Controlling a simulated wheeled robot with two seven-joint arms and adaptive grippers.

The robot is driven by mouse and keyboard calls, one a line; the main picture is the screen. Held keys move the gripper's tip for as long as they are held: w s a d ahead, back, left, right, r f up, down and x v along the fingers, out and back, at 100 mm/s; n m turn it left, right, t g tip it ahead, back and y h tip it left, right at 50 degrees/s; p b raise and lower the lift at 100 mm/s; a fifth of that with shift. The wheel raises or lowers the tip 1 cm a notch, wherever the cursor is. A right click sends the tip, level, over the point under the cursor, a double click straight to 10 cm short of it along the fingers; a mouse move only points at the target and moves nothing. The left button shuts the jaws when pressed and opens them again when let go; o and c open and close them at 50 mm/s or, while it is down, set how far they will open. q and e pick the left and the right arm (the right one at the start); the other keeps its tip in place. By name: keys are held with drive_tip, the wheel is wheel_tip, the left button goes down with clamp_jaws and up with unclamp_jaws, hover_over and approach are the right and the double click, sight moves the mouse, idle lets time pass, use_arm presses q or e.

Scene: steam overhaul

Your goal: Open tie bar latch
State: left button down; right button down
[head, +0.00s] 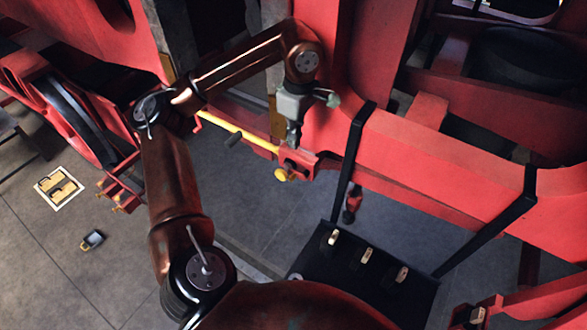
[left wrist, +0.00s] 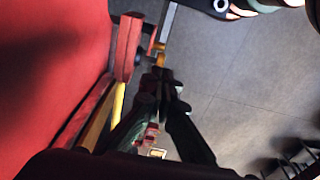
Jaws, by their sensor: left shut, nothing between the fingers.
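A yellow tie bar (head: 240,131) runs from the left to a red bracket (head: 303,164) on the red frame. A small black handle (head: 234,140) sticks out along the bar. A rounded yellow piece (head: 283,175) shows at the bracket's lower end; it also shows in the left wrist view (left wrist: 160,60). My left gripper (head: 292,146) points down just above the bracket. In the left wrist view its fingertips (left wrist: 161,76) are together and empty, close to the yellow piece; I cannot tell whether they touch it. The latch itself is hard to make out. My right gripper is not in view.
A black tray (head: 335,285) with three pale-topped pegs hangs by black straps from the red beam (head: 430,160). A pale mat (head: 75,190) with yellow items and a small padlock-like object (head: 92,240) lie on the grey floor. The floor below the bracket is clear.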

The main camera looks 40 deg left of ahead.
use_arm(q)
drive_tip(key=p, duration=0.4)
approach(291, 177)
drive_tip(key=f, duration=0.7)
drive_tip(key=shift+a, duration=0.25)
